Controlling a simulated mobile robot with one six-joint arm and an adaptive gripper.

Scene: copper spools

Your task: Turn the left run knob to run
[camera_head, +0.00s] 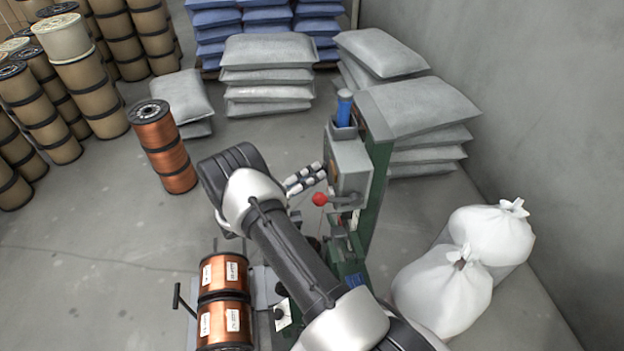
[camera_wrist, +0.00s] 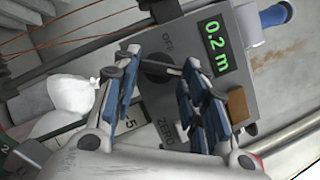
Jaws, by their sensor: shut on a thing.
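The left run knob (camera_wrist: 158,72) is a dark round knob on a grey panel (camera_wrist: 262,88) in the wrist view. An OFF mark stands above it and a ZERO mark below it. No run mark is readable, and I cannot tell where the knob points. My gripper (camera_wrist: 157,66) has its two blue-padded fingers on either side of the knob, shut on it. In the head view my gripper (camera_head: 307,178) reaches the grey box (camera_head: 350,168) of the green machine from the left; the knob is hidden there. A green display (camera_wrist: 216,46) reads 0.2 m.
A red ball lever (camera_head: 320,199) sticks out just below my gripper. Copper spools (camera_head: 223,272) lie at the machine's lower left, and a copper stack (camera_head: 163,150) stands farther off. White sacks (camera_head: 452,285) sit at the right.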

